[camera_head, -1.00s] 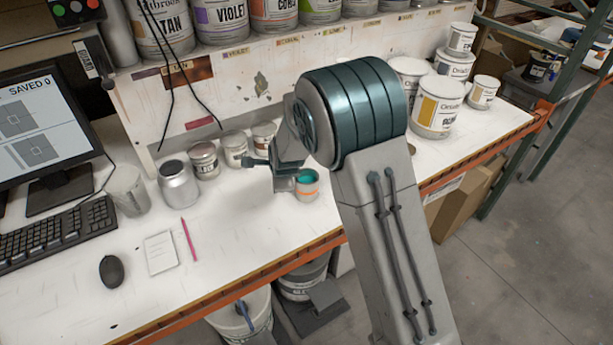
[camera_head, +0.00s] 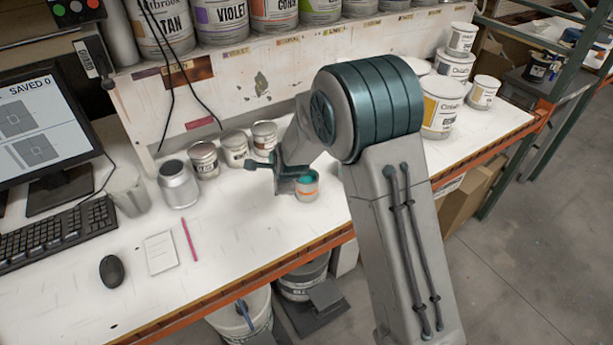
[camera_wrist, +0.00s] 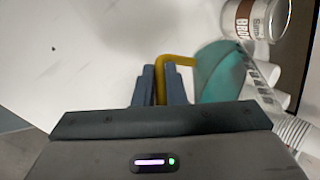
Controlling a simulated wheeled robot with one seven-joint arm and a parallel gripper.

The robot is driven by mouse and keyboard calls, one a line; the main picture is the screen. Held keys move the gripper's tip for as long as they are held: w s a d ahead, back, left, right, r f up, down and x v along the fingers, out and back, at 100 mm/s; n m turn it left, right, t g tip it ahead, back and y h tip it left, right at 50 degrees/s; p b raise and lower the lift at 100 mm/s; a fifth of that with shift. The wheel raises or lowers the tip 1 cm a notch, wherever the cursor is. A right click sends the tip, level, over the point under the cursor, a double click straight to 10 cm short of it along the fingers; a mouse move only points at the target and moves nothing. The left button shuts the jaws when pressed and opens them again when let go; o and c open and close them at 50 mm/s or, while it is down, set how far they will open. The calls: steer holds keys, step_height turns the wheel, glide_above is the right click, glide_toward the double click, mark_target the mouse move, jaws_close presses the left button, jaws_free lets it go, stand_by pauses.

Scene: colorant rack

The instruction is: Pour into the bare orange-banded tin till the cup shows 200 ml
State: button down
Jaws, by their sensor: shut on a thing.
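My gripper (camera_wrist: 160,88) is shut on the yellow-ochre handle (camera_wrist: 172,61) of a measuring cup. In the wrist view the cup looks tilted, with teal paint (camera_wrist: 218,72) inside and dark scale marks (camera_wrist: 262,86) along its side; I cannot read the level. In the head view my gripper (camera_head: 282,178) is low over the bench, just left of a small tin with an orange band (camera_head: 307,193). Teal (camera_head: 306,178) shows at the tin's top; I cannot tell whether it is in the tin or in the cup above it. No falling stream can be made out.
An open silver can (camera_head: 178,186), a translucent beaker (camera_head: 128,190) and several small labelled tins (camera_head: 235,150) stand to the left. White tubs (camera_head: 440,108) stand at the right. The front of the bench is mostly clear around a pink pencil (camera_head: 188,240) and a notepad (camera_head: 160,253).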

steer(key=shift+y+b, duration=0.3)
steer(key=shift+b, duration=0.05)
stand_by(0.7)
steer(key=shift+w+a+r+t+y+b, duration=0.15)
steer(key=shift+r+t+y+b, duration=0.1)
steer(key=shift+t+y+b, duration=0.35)
stand_by(1.5)
steer(key=shift+g+h+p, duration=0.6)
steer(key=shift+h+p, duration=0.4)
steer(key=shift+d, duration=0.2)
steer(key=shift+a+r+g+h, duration=0.1)
steer(key=shift+r+g+h, duration=0.05)
steer(key=shift+g+h, duration=0.15)
